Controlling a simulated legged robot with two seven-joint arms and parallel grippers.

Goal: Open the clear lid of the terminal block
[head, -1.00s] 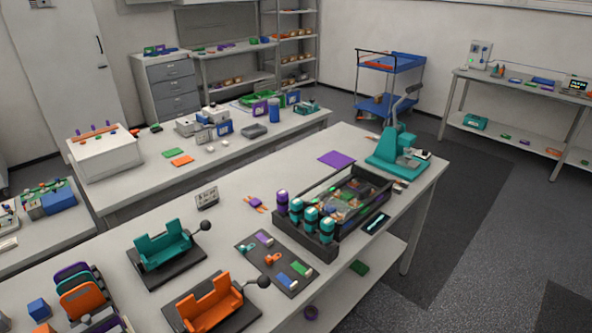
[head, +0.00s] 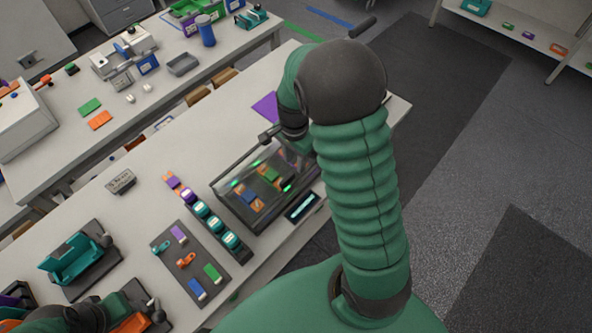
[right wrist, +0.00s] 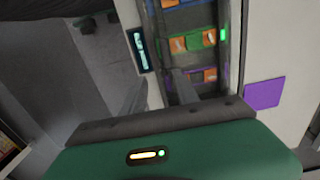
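The terminal block is a dark tray-like box (head: 252,222) with a clear lid (head: 238,165) and coloured blocks showing through. The lid's glassy side and edge show faintly; I cannot tell its exact angle. In the right wrist view the box (right wrist: 222,60) runs up from the gripper, with orange, green and blue blocks inside. My right gripper (head: 266,136) is at the box's far end, near the lid's upper edge. Its two fingers (right wrist: 160,88) are apart, with nothing visible gripped; contact with the lid is unclear. My left arm is at the lower left; its fingers are not clear.
A row of teal and purple cylinders (head: 215,228) lines the box's near-left side. A dark display (head: 302,206) lies at its right. A parts mat (head: 188,262), a teal fixture (head: 75,258) and a purple sheet (head: 265,106) are on the same table.

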